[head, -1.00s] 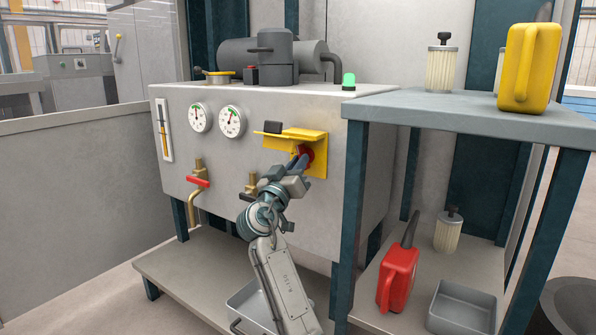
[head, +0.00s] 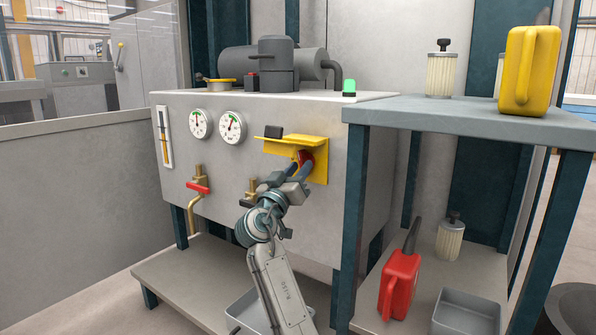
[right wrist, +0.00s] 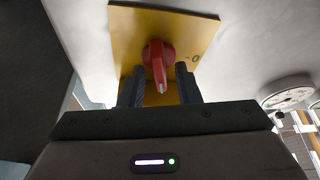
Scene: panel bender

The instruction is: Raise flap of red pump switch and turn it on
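The red pump switch (head: 307,157) is a rotary knob on a yellow plate (head: 320,170) on the front of the grey tank. Its yellow flap (head: 290,134) stands raised, jutting out above the knob with a dark tab on top. My right gripper (head: 300,168) is at the knob from below. In the right wrist view, the red knob (right wrist: 160,62) sits between the two dark fingers (right wrist: 160,90), with a gap on each side. A "0" mark shows on the plate beside it. The knob's handle points toward the gripper's palm. My left gripper is not in view.
Two round gauges (head: 216,125) and red-handled (head: 198,187) and dark-handled valves lie left of the switch. A green lamp (head: 349,88) stands on the tank (head: 215,175). A shelf (head: 470,118) with a yellow jug (head: 527,70) stands close on the right.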

